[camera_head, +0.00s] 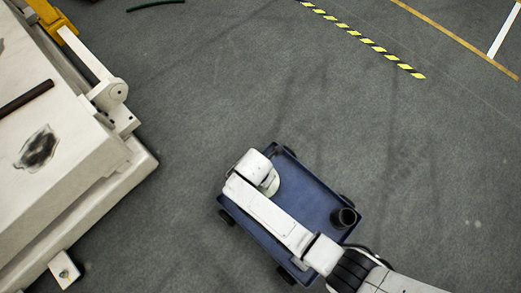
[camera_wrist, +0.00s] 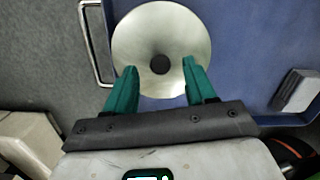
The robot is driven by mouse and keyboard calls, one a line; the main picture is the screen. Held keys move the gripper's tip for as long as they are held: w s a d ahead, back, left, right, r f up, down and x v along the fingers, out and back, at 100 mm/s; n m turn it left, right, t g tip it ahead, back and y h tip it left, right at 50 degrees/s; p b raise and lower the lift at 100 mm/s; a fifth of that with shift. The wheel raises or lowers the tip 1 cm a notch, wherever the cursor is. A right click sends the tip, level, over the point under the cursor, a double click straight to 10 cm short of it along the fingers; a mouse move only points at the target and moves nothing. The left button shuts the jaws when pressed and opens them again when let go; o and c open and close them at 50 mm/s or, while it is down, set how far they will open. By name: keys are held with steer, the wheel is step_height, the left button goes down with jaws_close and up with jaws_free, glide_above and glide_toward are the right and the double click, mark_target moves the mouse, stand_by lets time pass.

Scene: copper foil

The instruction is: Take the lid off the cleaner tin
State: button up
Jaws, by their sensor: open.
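In the wrist view, a round, shiny pale metal lid (camera_wrist: 140,40) with a dark round knob (camera_wrist: 160,64) at its centre lies below my gripper. The tin under it is hidden from above. My gripper (camera_wrist: 159,67) is open, with its two green fingers over the lid and one tip on each side of the knob in the picture. I cannot tell how far the tips are above it. In the head view a pale round edge, likely the tin or lid (camera_head: 272,187), shows beside my wrist, which hides the rest.
The tin stands on a blue cart (camera_head: 310,190) with a metal handle (camera_wrist: 97,45) near the lid. A dark cylinder (camera_head: 344,217) stands at the cart's right end. A grey block (camera_wrist: 295,91) is at the right in the wrist view. A large white machine (camera_head: 90,170) is at the left.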

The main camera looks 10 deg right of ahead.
step_height(320, 180, down, 2)
steer(key=shift+w+d+b, duration=0.1)
steer(key=shift+b, duration=0.2)
steer(key=shift+r, duration=0.1)
steer(key=shift+c, duration=0.4)
jaws_close()
